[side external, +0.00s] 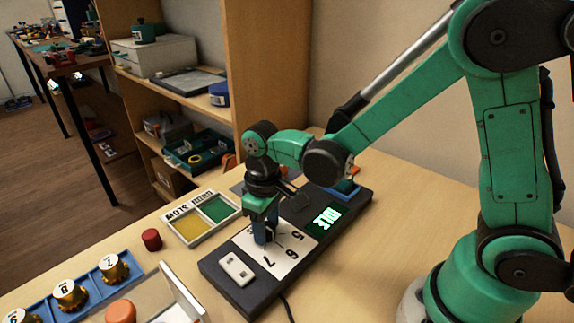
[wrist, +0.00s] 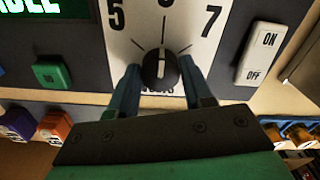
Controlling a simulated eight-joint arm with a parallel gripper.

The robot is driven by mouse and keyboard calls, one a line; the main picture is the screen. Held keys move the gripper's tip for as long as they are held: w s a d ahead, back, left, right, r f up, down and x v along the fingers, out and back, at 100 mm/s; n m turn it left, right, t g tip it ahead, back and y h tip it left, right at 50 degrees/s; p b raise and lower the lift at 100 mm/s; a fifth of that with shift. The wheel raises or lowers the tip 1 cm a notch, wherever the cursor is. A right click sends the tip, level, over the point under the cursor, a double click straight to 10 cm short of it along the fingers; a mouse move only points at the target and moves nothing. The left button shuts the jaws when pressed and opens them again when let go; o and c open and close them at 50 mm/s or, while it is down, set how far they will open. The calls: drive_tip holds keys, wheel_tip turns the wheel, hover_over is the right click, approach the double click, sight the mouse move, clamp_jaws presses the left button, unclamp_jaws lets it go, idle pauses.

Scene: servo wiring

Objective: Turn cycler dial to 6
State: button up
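The cycler dial is a round black knob (wrist: 161,74) with a white mark, set on a white plate (wrist: 205,52) printed 5, 6 and 7. In the wrist view the mark points up toward the middle number, which is cut off at the top edge. My gripper (wrist: 159,64) straddles the knob, one blue finger on each side, with narrow gaps visible between fingers and knob. In the side view my gripper (side external: 267,232) points down onto the plate (side external: 284,262) of the dark cycler box (side external: 213,271) and mostly hides the knob.
A white ON/OFF switch (side external: 237,269) and a lit green screen (side external: 326,220) flank the dial plate. A green button (wrist: 52,73) shows in the wrist view. A yellow and green tray (side external: 199,222), a red cap (side external: 151,239) and a blue rack (side external: 39,311) of gold pieces stand nearby.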

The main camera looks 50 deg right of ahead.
sight(268, 227)
drive_tip(key=o, duration=0.3)
drive_tip(key=shift+o, duration=0.2)
drive_tip(key=shift+r, duration=2.8)
drive_tip(key=shift+d+r, duration=0.1)
drive_tip(key=shift+s+d+r, duration=0.15)
drive_tip(key=shift+s+r, duration=0.05)
drive_tip(key=shift+r, duration=0.05)
drive_tip(key=s+d+r+m+t, duration=0.3)
drive_tip(key=s+d+r+t, duration=0.1)
drive_tip(key=t, duration=0.3)
drive_tip(key=shift+s+d, duration=0.15)
drive_tip(key=shift+d, duration=0.45)
